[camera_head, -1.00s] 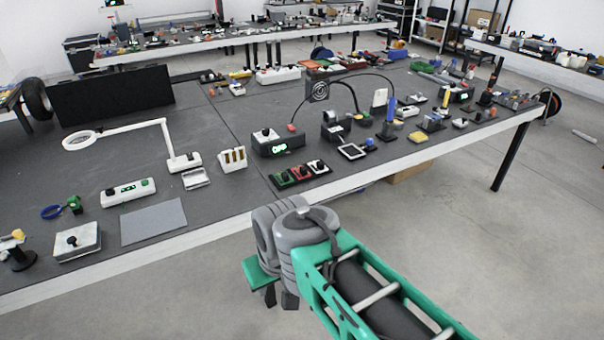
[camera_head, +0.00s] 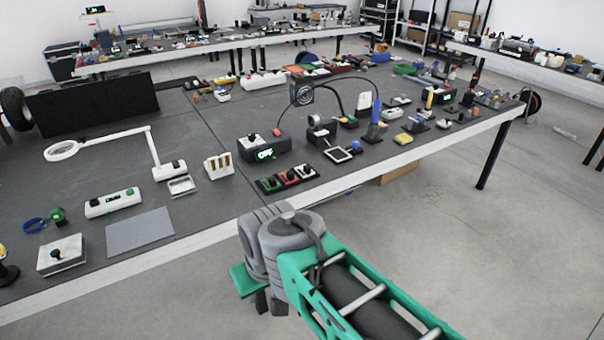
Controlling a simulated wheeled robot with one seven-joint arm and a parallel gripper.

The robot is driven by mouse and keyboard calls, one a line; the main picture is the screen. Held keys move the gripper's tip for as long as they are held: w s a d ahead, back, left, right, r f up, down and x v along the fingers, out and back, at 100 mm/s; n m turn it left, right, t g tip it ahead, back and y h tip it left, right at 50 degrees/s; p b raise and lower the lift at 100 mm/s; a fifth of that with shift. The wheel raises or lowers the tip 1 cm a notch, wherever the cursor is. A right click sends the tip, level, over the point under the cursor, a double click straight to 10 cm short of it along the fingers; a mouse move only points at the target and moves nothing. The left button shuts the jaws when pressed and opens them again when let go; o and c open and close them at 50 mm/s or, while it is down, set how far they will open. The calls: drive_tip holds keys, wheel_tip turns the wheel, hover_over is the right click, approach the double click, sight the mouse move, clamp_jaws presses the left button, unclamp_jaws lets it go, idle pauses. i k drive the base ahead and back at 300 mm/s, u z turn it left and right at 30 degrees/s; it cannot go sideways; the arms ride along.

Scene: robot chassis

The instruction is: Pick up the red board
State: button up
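Flat reddish pieces (camera_head: 306,70) lie near the far edge of the workbench (camera_head: 200,117); they are too small to tell whether one is the red board. A small red block with a dark top (camera_head: 289,177) stands between a green one and a white one near the bench's front edge. My gripper (camera_head: 270,302) hangs low in front of that edge, apart from all of these. Its dark finger ends point down below the grey wrist and green plate. Whether they are open or shut is unclear, and nothing is visibly held.
A box with a lit green display (camera_head: 265,152) stands behind the coloured blocks. A white magnifier lamp (camera_head: 105,143), a grey sheet (camera_head: 140,231) and a dark upright panel (camera_head: 92,103) are on the left. A brown box (camera_head: 396,172) sits under the bench. The floor at right is clear.

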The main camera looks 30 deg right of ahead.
sight(288, 176)
drive_tip(key=z, duration=0.05)
drive_tip(key=i, duration=1.4)
